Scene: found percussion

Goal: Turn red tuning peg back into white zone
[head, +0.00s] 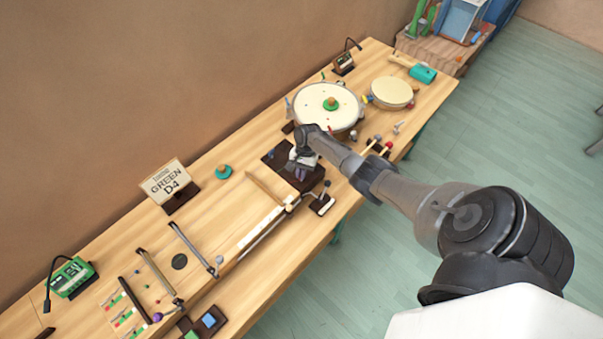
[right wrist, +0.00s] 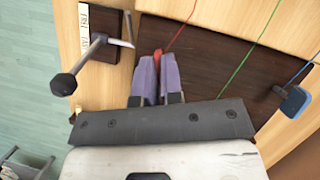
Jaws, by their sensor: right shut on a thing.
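My right gripper (head: 301,169) is over the dark board (head: 273,158) on the bench. In the right wrist view its two purple fingers (right wrist: 157,78) are shut on the red tuning peg (right wrist: 158,53). Only a small tip of the peg shows between the fingertips; the rest is hidden. A red string (right wrist: 181,27) runs from the peg across the dark board (right wrist: 215,75). I cannot make out the white zone or the peg's angle. My left gripper does not show.
A green string (right wrist: 240,65) and a blue peg (right wrist: 293,101) share the board. A crank-like lever (right wrist: 85,65) stands close beside my fingers. A round drum (head: 328,106) lies behind the board. A sign (head: 166,181) reads "GREEN D4". A tuner-like device (head: 72,277) stands at the left.

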